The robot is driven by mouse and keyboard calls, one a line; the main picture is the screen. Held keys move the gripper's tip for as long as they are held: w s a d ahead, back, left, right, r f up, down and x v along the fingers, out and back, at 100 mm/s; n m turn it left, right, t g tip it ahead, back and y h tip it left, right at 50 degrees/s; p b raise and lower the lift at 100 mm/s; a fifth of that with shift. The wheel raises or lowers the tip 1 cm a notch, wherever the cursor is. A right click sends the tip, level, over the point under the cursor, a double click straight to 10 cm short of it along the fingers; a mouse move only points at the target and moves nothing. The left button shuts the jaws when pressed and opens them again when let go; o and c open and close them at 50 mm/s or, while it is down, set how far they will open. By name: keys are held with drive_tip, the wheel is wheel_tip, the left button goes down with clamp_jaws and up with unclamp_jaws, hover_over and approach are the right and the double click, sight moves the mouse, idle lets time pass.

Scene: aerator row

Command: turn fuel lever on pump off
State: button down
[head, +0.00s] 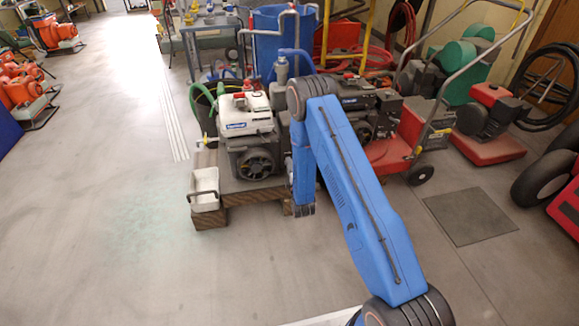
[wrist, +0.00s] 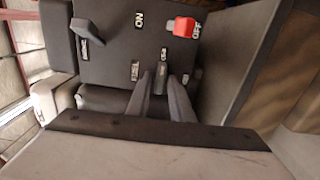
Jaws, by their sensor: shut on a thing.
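In the wrist view, a dark control panel (wrist: 120,45) fills the upper middle. My gripper (wrist: 168,80) is shut on a slim dark lever (wrist: 159,80), taken as the fuel lever, between its two grey fingers. Small labels beside it are too small to read. A red switch (wrist: 184,27) sits above to the right, between ON and OFF lettering. A second dark lever (wrist: 88,32) stands at the panel's upper left, apart from my gripper. In the head view, a white-topped pump engine (head: 246,113) stands left of my blue arm; the gripper's fingertips are hidden there.
The engine stands on a wooden pallet (head: 240,187) with a white bin (head: 204,190) at its front left corner. A dark engine (head: 357,95) and a red wheeled machine (head: 390,155) stand right of my arm. The floor (head: 110,200) at left is clear.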

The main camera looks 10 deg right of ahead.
drive_tip(key=shift+f, duration=0.1)
drive_tip(key=c, duration=1.8)
unclamp_jaws()
drive_tip(key=s, duration=1.7)
drive_tip(key=shift+s, duration=0.25)
